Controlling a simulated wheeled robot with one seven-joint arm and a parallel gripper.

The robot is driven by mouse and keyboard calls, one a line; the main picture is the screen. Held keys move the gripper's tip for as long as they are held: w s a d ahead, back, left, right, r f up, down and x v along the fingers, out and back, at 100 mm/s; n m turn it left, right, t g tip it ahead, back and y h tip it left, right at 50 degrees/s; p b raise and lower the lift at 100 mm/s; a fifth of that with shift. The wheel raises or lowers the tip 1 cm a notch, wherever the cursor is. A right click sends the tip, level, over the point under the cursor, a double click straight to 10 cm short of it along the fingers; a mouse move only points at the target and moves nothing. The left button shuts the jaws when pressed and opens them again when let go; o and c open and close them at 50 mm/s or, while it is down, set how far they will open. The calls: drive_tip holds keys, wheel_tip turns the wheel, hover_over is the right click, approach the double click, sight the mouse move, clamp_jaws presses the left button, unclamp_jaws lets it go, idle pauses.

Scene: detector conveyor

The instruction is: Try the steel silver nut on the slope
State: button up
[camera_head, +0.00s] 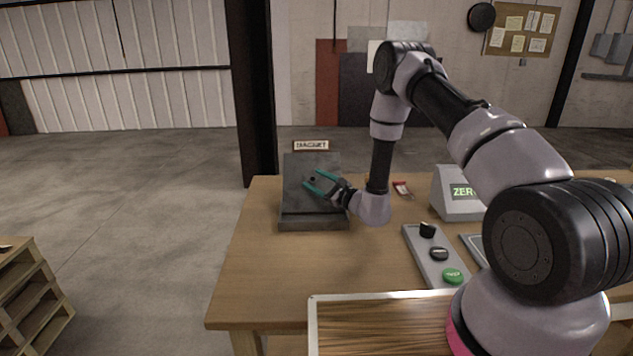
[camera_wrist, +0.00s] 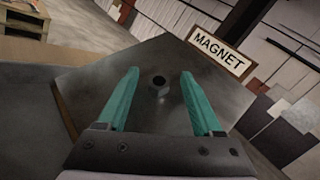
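The slope (camera_head: 300,199) is a dark grey tilted plate on a block at the table's far left, behind which stands a MAGNET sign. It fills the middle of the wrist view (camera_wrist: 90,85). A small grey nut with a dark hole (camera_wrist: 158,90) sits on the slope's face, and it shows as a dark speck in the head view (camera_head: 312,179). My gripper (camera_head: 313,180) is at the slope with its teal fingers apart. In the wrist view the open fingers (camera_wrist: 159,73) stand on either side of the nut, with gaps between.
The MAGNET sign (camera_head: 311,146) stands at the slope's back edge. To the right are a small red item (camera_head: 402,188), a control strip with knobs and a green button (camera_head: 431,262), and a ZERO display (camera_head: 456,192). A wood-grain tray (camera_head: 312,330) is at the front. The table's left front is clear.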

drive_tip(key=v, duration=0.7)
drive_tip(key=shift+s+d, duration=0.2)
